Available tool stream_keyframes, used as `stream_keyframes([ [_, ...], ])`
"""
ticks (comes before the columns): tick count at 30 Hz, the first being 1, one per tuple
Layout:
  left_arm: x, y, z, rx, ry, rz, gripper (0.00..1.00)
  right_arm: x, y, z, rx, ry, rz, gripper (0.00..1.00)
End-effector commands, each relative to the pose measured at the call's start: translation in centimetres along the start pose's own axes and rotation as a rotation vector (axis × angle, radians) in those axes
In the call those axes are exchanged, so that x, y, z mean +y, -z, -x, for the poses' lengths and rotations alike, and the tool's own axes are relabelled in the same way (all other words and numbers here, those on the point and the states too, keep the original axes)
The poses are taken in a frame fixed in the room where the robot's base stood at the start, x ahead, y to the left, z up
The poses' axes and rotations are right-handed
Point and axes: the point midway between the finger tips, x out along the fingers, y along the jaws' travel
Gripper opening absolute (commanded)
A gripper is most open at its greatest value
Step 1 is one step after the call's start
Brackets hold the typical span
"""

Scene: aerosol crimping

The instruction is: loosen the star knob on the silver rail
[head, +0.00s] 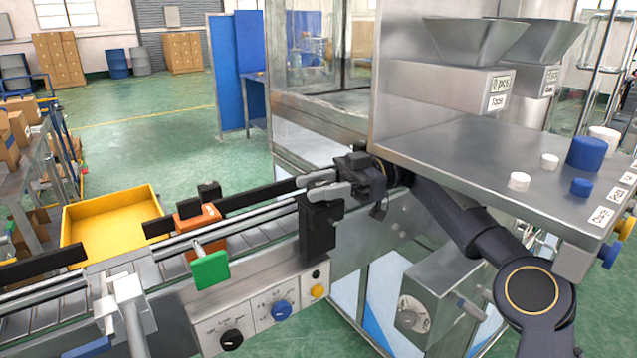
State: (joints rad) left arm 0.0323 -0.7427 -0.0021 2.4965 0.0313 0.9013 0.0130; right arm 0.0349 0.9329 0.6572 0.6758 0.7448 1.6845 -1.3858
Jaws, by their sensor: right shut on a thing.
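The silver rail (250,217) runs along the conveyor from lower left to the middle of the head view. A black block (319,228) sits at its right part. My right gripper (312,186) is right above this block, its two grey fingers closed at the block's top. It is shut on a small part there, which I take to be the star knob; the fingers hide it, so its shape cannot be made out. My right arm comes in from the lower right. My left gripper is not in view.
An orange block (197,222) and a green plate (211,270) are on the rail to the left. A control panel (262,315) with knobs is below. A steel shelf (480,165) with blue and white caps overhangs at right. A yellow tray (110,222) stands behind the conveyor.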

Motion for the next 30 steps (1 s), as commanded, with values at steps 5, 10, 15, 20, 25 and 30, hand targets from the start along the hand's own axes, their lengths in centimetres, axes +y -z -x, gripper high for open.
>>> stream_keyframes([
  [5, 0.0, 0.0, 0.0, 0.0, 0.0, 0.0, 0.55, 0.0, 0.0, -0.1, 0.001, 0.0, 0.002, 0.43],
  [10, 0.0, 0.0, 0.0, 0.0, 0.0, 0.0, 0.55, 0.0, 0.0, -0.1, 0.001, 0.0, 0.001, 0.59],
  [15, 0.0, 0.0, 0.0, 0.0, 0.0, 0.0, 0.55, 0.0, 0.0, -0.1, 0.0, 0.0, 0.001, 0.59],
  [20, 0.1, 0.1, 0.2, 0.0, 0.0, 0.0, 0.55, 0.1, 0.1, 0.7, 0.002, -0.002, 0.0, 0.59],
  [25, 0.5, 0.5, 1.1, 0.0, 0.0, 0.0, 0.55, 0.1, 0.3, 3.4, 0.003, -0.004, 0.0, 0.59],
  [30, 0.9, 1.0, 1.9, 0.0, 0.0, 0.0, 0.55, 0.1, 0.3, 6.2, 0.002, -0.002, 0.001, 0.59],
])
